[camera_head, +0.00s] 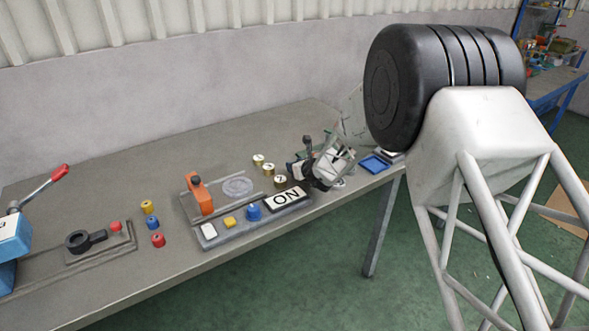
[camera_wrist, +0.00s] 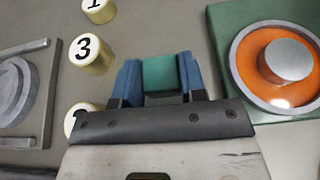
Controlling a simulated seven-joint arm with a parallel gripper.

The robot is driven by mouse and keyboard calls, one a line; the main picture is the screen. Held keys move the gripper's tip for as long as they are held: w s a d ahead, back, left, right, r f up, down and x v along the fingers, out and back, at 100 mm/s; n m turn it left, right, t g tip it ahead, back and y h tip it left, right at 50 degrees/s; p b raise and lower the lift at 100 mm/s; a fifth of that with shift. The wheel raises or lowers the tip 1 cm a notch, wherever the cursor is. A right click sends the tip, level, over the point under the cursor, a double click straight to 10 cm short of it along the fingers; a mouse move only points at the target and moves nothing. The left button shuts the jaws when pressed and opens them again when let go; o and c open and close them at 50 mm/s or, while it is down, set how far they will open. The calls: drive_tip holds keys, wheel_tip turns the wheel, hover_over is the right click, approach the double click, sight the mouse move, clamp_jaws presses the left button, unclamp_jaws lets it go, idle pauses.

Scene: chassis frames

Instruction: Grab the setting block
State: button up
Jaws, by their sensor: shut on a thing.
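The setting block, a small teal-green block (camera_wrist: 159,73), sits between the two blue fingers of my gripper (camera_wrist: 160,80) in the wrist view. The fingers are shut on its left and right sides. Its lower part is hidden behind the dark gripper body. In the head view my gripper (camera_head: 304,168) is low over the right part of the bench, and the block cannot be made out clearly there. Whether the block touches the bench is not clear.
Numbered brass cylinders (camera_wrist: 91,54) stand left of my gripper. An orange ring with a grey knob (camera_wrist: 283,61) on a green base is close on the right. The ON panel (camera_head: 287,198), orange block (camera_head: 199,195) and blue tray (camera_head: 374,164) are also on the bench.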

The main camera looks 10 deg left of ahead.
wheel_tip(320, 180, up, 10)
idle(1.0)
drive_tip(key=shift+a, duration=0.1)
idle(0.4)
